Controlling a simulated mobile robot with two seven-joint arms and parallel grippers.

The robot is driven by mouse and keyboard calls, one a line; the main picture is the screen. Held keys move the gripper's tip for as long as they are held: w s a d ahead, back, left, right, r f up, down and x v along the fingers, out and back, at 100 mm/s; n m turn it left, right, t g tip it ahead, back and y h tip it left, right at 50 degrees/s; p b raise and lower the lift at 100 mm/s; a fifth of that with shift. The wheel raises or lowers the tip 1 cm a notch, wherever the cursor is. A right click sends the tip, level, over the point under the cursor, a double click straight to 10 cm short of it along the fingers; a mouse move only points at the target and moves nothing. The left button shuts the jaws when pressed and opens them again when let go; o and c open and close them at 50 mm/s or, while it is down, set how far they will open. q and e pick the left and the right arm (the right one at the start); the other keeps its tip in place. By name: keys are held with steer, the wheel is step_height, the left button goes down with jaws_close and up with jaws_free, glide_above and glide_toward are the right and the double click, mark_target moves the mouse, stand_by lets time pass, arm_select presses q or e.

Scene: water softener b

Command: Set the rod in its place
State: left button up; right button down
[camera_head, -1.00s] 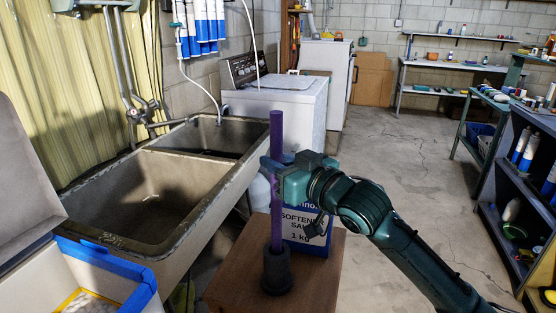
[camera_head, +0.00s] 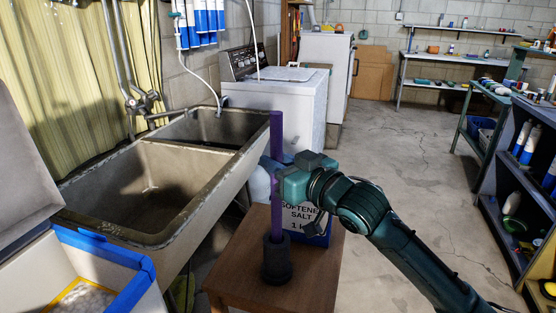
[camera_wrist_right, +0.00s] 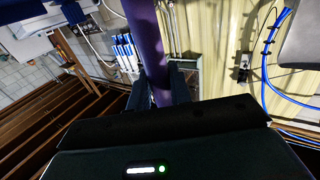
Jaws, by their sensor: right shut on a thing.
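The purple rod (camera_head: 276,135) stands upright. My right gripper (camera_head: 281,180) is shut on it around mid-length. The rod's lower end goes out of sight at the mouth of a dark round holder (camera_head: 277,262), so it appears to be inside it; how deep I cannot tell. The holder stands on a small wooden stand (camera_head: 315,268). In the right wrist view the rod (camera_wrist_right: 146,45) runs up between the fingers (camera_wrist_right: 165,90); its lower end is hidden there. My left gripper is not in view.
A blue and white softener salt box (camera_head: 303,218) stands on the stand just behind the gripper. The double sink (camera_head: 185,165) is at the left, and an open blue-rimmed tank (camera_head: 105,250) at the front left. The floor (camera_head: 400,150) at the right is clear.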

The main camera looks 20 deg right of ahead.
steer(key=c, duration=1.2)
jaws_free()
steer(key=shift+s, duration=0.1)
steer(key=shift+b+v, duration=0.55)
steer(key=shift+v, duration=5.95)
